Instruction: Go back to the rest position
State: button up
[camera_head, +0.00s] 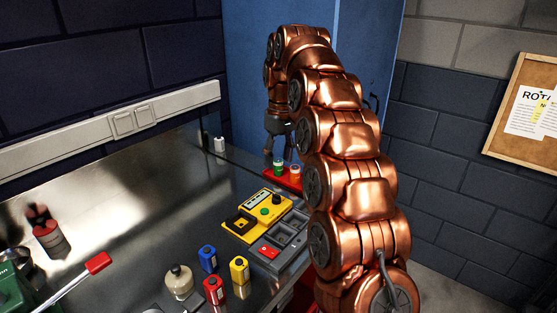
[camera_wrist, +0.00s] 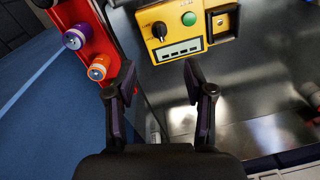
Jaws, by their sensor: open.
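My gripper (camera_wrist: 162,82) is open and empty in the wrist view, its two dark fingers apart with only the steel bench top and the front of the yellow device between and beyond them. In the head view my gripper (camera_head: 280,152) hangs at the far end of my copper arm, near the red tray (camera_head: 295,186). My arm hides part of the right side there. The rest position itself is not marked in either view.
The red tray holds small cylinders, one purple (camera_wrist: 74,38) and one orange (camera_wrist: 97,68). The yellow device (camera_head: 262,209) has a green button and black knob. Blue (camera_head: 208,260), red (camera_head: 214,291) and yellow (camera_head: 239,270) bottles stand nearer. A blue cabinet (camera_head: 245,60) is behind my arm.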

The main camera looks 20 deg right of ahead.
jog(key=shift+s, duration=0.1)
jog(key=s+a+m, duration=0.1)
jog(key=s+a, duration=0.1)
jog(key=s, duration=1.6)
jog(key=s+f+m, duration=0.1)
jog(key=s+f, duration=0.4)
jog(key=s, duration=0.7)
jog(key=s+d+f+m+g, duration=0.1)
jog(key=s+f, duration=0.4)
jog(key=s, duration=0.8)
jog(key=shift+f+m+g+h+p, duration=0.15)
jog(key=shift+m+g+h+p, duration=0.2)
jog(key=shift+m, duration=0.35)
